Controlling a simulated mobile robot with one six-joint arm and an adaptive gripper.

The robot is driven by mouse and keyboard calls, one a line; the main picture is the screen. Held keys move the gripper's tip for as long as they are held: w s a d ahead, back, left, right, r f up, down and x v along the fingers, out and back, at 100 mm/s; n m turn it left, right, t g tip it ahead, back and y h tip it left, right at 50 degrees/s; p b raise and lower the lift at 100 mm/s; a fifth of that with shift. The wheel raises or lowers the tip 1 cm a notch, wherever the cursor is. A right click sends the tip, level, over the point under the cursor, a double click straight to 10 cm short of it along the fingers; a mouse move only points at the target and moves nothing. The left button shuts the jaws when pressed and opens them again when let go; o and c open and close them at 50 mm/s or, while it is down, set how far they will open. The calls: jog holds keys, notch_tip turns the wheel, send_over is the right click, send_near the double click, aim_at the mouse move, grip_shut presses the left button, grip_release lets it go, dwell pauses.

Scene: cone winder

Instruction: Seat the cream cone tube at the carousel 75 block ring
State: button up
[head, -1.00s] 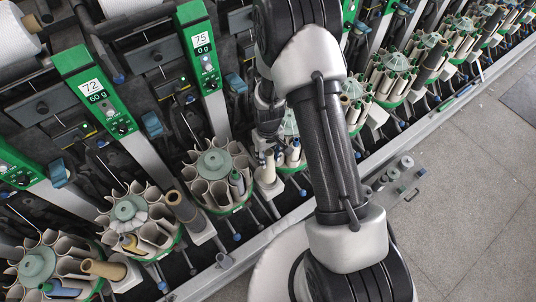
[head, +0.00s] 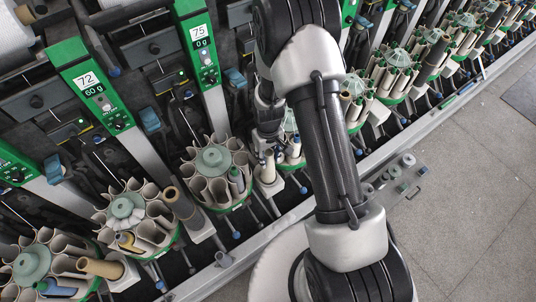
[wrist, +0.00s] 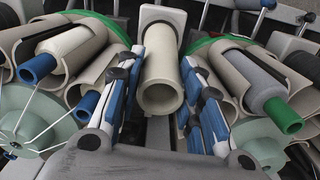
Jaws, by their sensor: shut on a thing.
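The cream cone tube (wrist: 161,92) is between the blue-padded fingers of my gripper (wrist: 165,98) in the wrist view, its open end facing the camera. My gripper is shut on it. The tube's far end is at the pale block (wrist: 175,14); I cannot tell whether it is inside the ring. In the head view the tube (head: 268,168) looks upright over the block (head: 269,188), just right of the carousel (head: 214,160) below the 75 sign (head: 198,33). My arm hides part of my gripper (head: 268,148).
In the wrist view, a tube with a blue end (wrist: 62,52) sits in a pocket on the left. A grey tube with a green end (wrist: 262,92) sits on the right. Both are close beside my fingers. More carousels (head: 127,207) line the machine; open floor (head: 470,190) lies right.

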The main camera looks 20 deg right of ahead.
jog(key=shift+f, duration=0.4)
jog(key=o, duration=1)
jog(key=shift+r, duration=0.1)
notch_tip(320, 180, up, 12)
jog(key=shift+f, duration=0.1)
dwell(0.5)
